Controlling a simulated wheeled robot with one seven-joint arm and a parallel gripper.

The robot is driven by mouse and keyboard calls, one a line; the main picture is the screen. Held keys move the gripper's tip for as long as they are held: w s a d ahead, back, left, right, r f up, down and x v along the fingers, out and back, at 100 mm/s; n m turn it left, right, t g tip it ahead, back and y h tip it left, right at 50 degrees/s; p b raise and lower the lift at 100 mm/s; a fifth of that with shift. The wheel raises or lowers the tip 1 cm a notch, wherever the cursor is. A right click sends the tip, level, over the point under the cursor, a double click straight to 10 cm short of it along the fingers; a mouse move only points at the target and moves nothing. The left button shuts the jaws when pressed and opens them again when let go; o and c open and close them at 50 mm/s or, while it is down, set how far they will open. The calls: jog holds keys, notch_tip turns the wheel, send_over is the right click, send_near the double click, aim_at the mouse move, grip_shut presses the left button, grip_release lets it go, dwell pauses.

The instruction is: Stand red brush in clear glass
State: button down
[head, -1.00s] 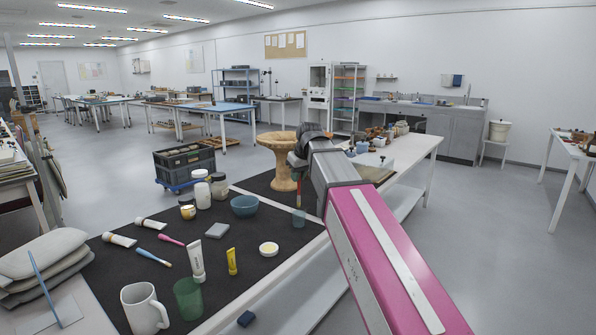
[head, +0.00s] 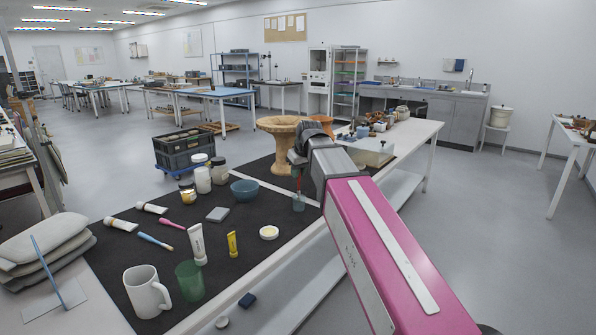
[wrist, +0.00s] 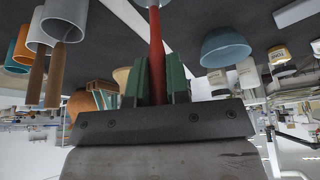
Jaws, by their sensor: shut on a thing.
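My gripper (head: 298,168) is shut on the red brush and holds it roughly upright, above the dark mat. In the wrist view the brush's red shaft (wrist: 156,50) runs between the green fingers (wrist: 157,80). A small see-through, teal-tinted glass (head: 298,203) stands on the mat's right part, directly below the brush. The brush's lower end meets the glass mouth in the head view; the glass also shows at the wrist view's top edge (wrist: 149,3). I cannot tell how deep the brush is in it.
A blue bowl (head: 244,191) stands left of the glass, with jars (head: 203,180) behind. A white mug (head: 147,291), a green tumbler (head: 189,281), tubes and a round pale tin (head: 269,232) share the mat (head: 225,265). A stone-coloured pedestal bowl (head: 283,150) stands behind.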

jog(key=c, duration=1)
grip_release()
jog(key=shift+r, duration=0.1)
jog(key=v, duration=1)
jog(key=shift+s+r, duration=0.15)
jog(key=shift+r, duration=0.15)
